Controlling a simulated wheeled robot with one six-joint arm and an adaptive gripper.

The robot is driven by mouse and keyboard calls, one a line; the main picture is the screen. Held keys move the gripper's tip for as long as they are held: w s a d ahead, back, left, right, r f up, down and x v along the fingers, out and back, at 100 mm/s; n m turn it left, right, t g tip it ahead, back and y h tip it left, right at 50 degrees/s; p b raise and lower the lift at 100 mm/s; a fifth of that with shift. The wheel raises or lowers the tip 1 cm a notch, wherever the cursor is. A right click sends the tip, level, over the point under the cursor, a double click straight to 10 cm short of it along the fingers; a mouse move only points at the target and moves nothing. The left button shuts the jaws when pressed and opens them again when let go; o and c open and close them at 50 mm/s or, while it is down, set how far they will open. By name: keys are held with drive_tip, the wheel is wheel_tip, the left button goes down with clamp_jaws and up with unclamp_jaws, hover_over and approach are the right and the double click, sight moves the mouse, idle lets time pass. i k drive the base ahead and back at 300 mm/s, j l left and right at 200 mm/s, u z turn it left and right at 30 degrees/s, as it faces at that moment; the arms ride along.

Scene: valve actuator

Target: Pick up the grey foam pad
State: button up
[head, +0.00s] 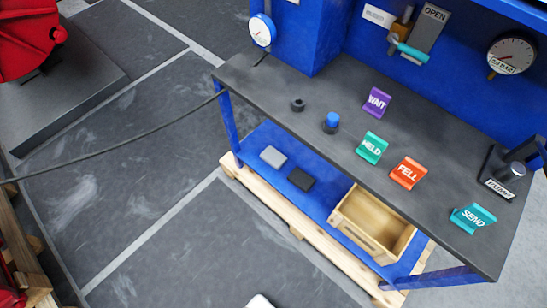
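A light grey flat pad (273,156), which looks like the grey foam pad, lies on the blue lower shelf (255,139) of the bench, near its left end. A black flat pad (301,179) lies just to its right, with a small gap between them.
The dark bench top (290,84) overhangs the lower shelf from behind. An open wooden box (347,224) stands on the shelf to the right. A blue bench leg (228,119) is at the left. A black cable (120,160) crosses at left. The floor (215,245) in front is clear.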

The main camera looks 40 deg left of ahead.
sight(271, 156)
drive_tip(key=i+j, duration=0.1)
drive_tip(key=j, duration=0.3)
drive_tip(key=i+j, duration=0.15)
drive_tip(key=j, duration=0.25)
drive_tip(key=i+j, duration=0.1)
drive_tip(key=j, duration=0.3)
drive_tip(key=i+j, duration=0.1)
drive_tip(key=j, duration=0.3)
drive_tip(key=i+j, duration=0.15)
drive_tip(key=j, duration=0.25)
drive_tip(key=i+j, duration=0.1)
drive_tip(key=j, duration=0.3)
drive_tip(key=i+j, duration=0.1)
drive_tip(key=j, duration=0.35)
drive_tip(key=i+j, duration=0.15)
drive_tip(key=j, duration=0.25)
